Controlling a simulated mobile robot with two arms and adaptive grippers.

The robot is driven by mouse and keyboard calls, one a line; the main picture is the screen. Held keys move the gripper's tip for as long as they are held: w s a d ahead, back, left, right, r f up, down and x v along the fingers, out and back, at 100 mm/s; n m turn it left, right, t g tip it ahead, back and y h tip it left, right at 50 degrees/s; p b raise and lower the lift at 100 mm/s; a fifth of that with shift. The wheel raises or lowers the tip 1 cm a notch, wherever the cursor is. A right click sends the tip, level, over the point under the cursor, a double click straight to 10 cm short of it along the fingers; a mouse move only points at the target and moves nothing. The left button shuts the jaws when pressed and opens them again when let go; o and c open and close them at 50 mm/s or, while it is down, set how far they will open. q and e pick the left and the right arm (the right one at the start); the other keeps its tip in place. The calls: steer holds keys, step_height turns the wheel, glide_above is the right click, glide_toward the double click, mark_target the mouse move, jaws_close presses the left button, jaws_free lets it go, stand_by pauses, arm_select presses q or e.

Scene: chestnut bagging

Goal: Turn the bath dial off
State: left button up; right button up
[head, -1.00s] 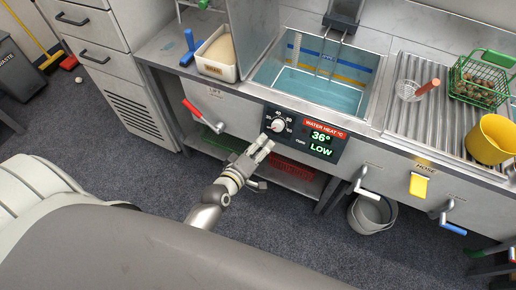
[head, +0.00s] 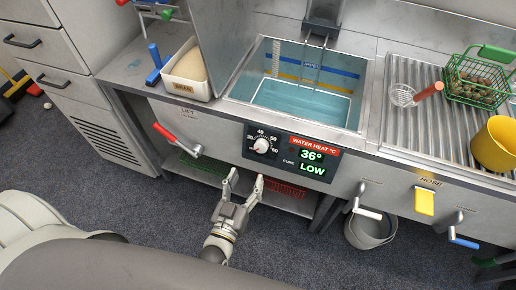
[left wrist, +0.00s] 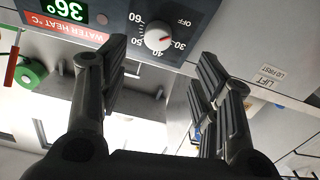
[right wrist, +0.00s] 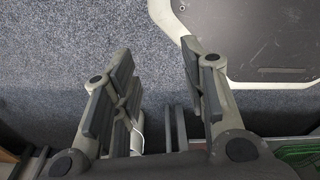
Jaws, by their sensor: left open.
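The bath dial (head: 261,145) is a round white knob on a black panel, with numbers from 30 to 60 around it. In the left wrist view the dial (left wrist: 158,37) appears upside down, with an OFF label and a red mark on the side near 30. The display (head: 312,160) reads 36° and LOW. My left gripper (head: 245,177) is open and empty, just below and in front of the panel, apart from the dial. In the left wrist view its fingers (left wrist: 160,65) stand either side below the dial. My right gripper (right wrist: 160,58) is open and empty above the floor.
A red lift lever (head: 165,132) is left of the panel. The water bath (head: 300,95) lies above. A grey bucket (head: 370,228) stands below.

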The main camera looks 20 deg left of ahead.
mark_target(260, 149)
arm_select(q)
steer(key=w, duration=0.4)
steer(key=w+p, duration=0.1)
steer(key=w, duration=0.1)
steer(key=shift+w+d+r, duration=0.1)
steer(key=shift+d+r, duration=0.1)
steer(key=shift+r, duration=0.05)
steer(key=shift+w+f, duration=0.1)
steer(key=shift+w, duration=1.9)
steer(key=c, duration=0.7)
steer(key=shift+c, duration=1.4)
steer(key=shift+n+p, duration=0.3)
steer(key=shift+c, duration=0.3)
arm_select(e)
steer(key=s, duration=0.1)
steer(key=s+r, duration=0.1)
steer(key=s, duration=0.1)
steer(key=shift+s+d+r, duration=0.1)
steer(key=shift+d, duration=0.1)
